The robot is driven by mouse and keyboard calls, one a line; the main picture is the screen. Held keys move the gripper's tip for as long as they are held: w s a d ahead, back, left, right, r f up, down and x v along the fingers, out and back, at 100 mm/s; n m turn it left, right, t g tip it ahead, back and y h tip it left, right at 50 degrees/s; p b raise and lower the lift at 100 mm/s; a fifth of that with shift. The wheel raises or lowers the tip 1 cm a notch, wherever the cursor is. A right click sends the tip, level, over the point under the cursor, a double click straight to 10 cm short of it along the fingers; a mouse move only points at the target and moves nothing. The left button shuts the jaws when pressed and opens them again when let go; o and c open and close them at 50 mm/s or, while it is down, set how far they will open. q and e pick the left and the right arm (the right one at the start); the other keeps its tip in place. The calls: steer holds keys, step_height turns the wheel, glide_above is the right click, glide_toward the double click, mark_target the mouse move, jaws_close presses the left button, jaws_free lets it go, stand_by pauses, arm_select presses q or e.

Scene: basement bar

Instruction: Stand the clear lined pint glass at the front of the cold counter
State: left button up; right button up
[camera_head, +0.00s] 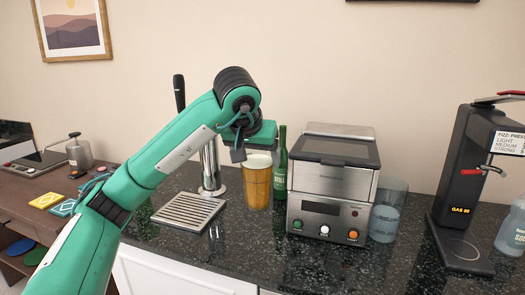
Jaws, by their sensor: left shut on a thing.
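A pint glass (257,185) of amber beer with a pale foam top is upright just right of the tap column, over the black speckled counter (270,245). My left arm reaches in from the left and bends down over it. My left gripper (240,152) is at the glass's rim and shut on it. The fingertips are partly hidden, and I cannot tell whether the glass's base touches the counter. Any line on the glass is too small to see. My right gripper is not in view.
A silver drip tray (188,212) lies left of the glass. A green bottle (281,165) stands behind it. A steel machine (330,190) with buttons and a clear vessel (388,212) stand to the right, then a black gas dispenser (470,185). The front counter strip is clear.

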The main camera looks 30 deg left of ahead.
mark_target(257, 201)
arm_select(q)
step_height(257, 201, down, 12)
steer(key=shift+f, duration=2)
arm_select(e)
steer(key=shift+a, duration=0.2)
arm_select(q)
steer(key=shift+f, duration=0.15)
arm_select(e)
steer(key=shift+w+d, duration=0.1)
arm_select(q)
steer(key=o, duration=2.1)
steer(key=shift+c, duration=0.2)
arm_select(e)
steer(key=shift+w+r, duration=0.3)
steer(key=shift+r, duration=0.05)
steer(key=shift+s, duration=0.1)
